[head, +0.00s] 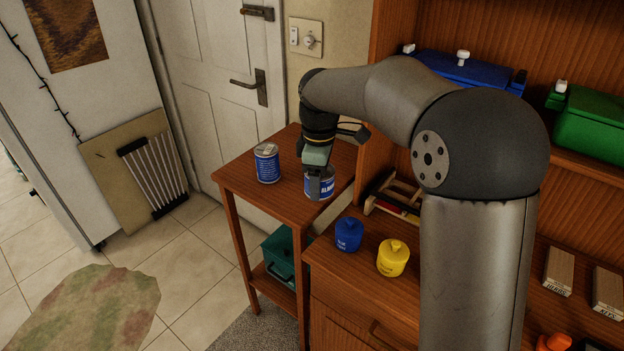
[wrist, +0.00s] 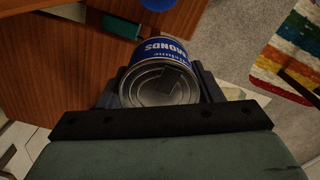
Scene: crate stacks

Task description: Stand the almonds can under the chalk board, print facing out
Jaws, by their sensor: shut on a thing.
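The almonds can (head: 322,187) is blue and white with a silver metal lid. My gripper (head: 318,180) is shut on it from above, with a finger on either side. In the head view the can shows against the small wooden side table (head: 240,181), its print partly covered by a finger; whether it touches the top I cannot tell. In the wrist view the almonds can (wrist: 165,62) sits between the fingers (wrist: 160,85), its lettering upside down. I cannot make out a chalk board in either view.
A second blue can (head: 267,164) stands on the side table, left of my gripper. A blue pot (head: 348,235) and a yellow pot (head: 392,259) stand on the cabinet in front. A teal crate (head: 283,257) is under the side table. Green and blue crates are on the shelf.

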